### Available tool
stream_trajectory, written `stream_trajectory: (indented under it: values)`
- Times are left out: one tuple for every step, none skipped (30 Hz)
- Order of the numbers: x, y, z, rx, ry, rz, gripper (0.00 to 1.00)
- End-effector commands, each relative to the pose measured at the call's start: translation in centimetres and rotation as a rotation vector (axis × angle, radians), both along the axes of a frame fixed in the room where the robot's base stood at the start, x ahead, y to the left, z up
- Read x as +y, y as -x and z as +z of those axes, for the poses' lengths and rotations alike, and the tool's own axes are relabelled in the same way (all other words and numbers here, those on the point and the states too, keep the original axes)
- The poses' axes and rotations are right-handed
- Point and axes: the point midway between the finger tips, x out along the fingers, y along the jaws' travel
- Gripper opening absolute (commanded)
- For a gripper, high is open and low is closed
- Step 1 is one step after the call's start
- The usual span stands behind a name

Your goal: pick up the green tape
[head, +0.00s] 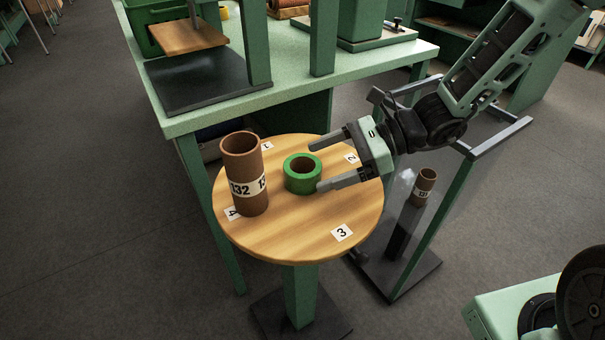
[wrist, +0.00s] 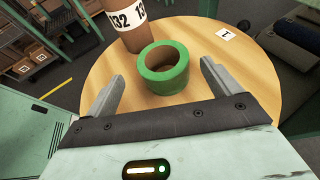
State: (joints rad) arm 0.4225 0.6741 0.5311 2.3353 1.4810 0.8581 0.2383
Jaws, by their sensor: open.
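The green tape (head: 302,174) is a roll with a brown core, lying flat on the round wooden table (head: 285,235). My gripper (head: 315,166) is open at the right of the tape, its fingers pointing left toward it. In the wrist view the tape (wrist: 164,67) sits ahead of and between the fingertips of my gripper (wrist: 158,72), with nothing held. I cannot tell whether either finger touches it.
A tall brown tube (head: 244,176) marked 132 stands left of the tape, close to it. Numbered labels, such as 3 (head: 342,232), lie around the tabletop. A green bench (head: 295,82) stands behind. The front of the tabletop is clear.

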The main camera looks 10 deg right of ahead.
Motion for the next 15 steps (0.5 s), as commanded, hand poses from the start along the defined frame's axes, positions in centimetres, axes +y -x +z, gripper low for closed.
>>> stream_trajectory:
  values:
    - [0.4,-0.1,-0.3,0.001,-0.001,0.001,0.89]
    - [0.6,-0.1,-0.5,0.002,-0.001,0.0,0.89]
    - [1.1,-0.2,-0.8,0.003,0.0,0.002,0.89]
    - [1.5,-0.3,-1.1,0.003,-0.001,0.003,0.89]
    - [1.9,-0.4,-1.4,0.003,-0.001,0.002,0.89]
    - [2.4,-0.5,-1.7,0.003,-0.001,0.003,0.89]
    - [2.8,-0.6,-2.0,0.004,-0.001,0.003,0.89]
    - [3.2,-0.6,-2.1,0.002,0.0,0.002,0.89]
    - [3.6,-0.6,-2.2,0.001,0.0,0.003,0.89]
    - [3.9,-0.7,-2.3,0.001,0.0,0.002,0.89]
    - [4.1,-0.7,-2.4,0.001,0.0,0.002,0.89]
    - [4.3,-0.7,-2.5,0.001,0.0,0.002,0.89]
    - [4.4,-0.7,-2.5,0.001,0.0,0.001,0.89]
    - [4.5,-0.7,-2.5,0.001,0.001,0.001,0.89]
    - [4.5,-0.7,-2.5,0.002,0.001,-0.001,0.89]
